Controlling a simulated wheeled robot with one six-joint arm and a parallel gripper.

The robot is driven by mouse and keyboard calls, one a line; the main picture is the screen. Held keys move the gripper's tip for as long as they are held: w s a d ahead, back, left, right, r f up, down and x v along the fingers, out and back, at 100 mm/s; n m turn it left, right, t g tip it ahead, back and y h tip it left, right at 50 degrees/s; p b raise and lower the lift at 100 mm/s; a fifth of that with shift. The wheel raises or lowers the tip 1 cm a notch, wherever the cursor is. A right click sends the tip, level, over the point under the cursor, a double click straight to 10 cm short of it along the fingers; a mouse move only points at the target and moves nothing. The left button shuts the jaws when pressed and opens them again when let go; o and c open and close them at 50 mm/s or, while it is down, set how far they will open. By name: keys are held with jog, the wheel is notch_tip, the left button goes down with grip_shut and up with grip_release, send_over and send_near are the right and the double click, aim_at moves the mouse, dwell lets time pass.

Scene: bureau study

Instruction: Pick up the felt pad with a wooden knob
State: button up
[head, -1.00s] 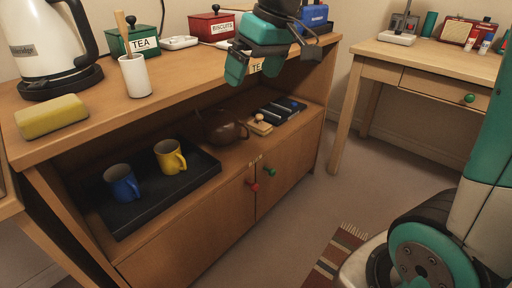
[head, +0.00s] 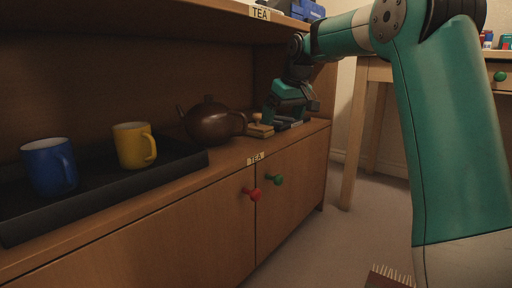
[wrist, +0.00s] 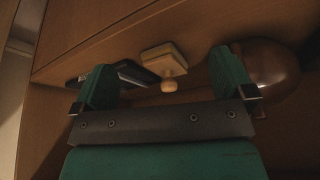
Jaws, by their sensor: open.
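The felt pad (wrist: 160,54) is a pale, flat block with a round wooden knob (wrist: 169,86). In the head view the pad (head: 260,131) sits on the open shelf, right of the brown teapot, and my gripper partly covers its knob. My gripper (head: 289,112) is inside the shelf bay, open and empty, just above and beside the pad. In the wrist view the pad lies between the lines of my two green fingers (wrist: 163,72), beyond their tips. I see no contact with it.
The brown teapot (head: 209,122) stands left of the pad; it also shows in the wrist view (wrist: 272,68). Dark flat items (wrist: 130,73) lie on the pad's other side. A black tray (head: 185,168) holds a blue mug (head: 48,168) and a yellow mug (head: 130,147). The cabinet top (head: 215,5) hangs above.

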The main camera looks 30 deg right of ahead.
jog(key=p, duration=0.7)
send_near(255, 121)
jog(key=x, duration=0.3)
jog(key=d+x, duration=0.1)
jog(key=x, duration=0.1)
jog(key=shift+w+p, duration=0.55)
jog(key=shift+w, duration=0.15)
jog(key=b+x, duration=0.3)
jog(key=x, duration=0.2)
jog(key=shift+f+b, duration=0.25)
jog(key=shift+b, duration=0.05)
jog(key=c, duration=0.8)
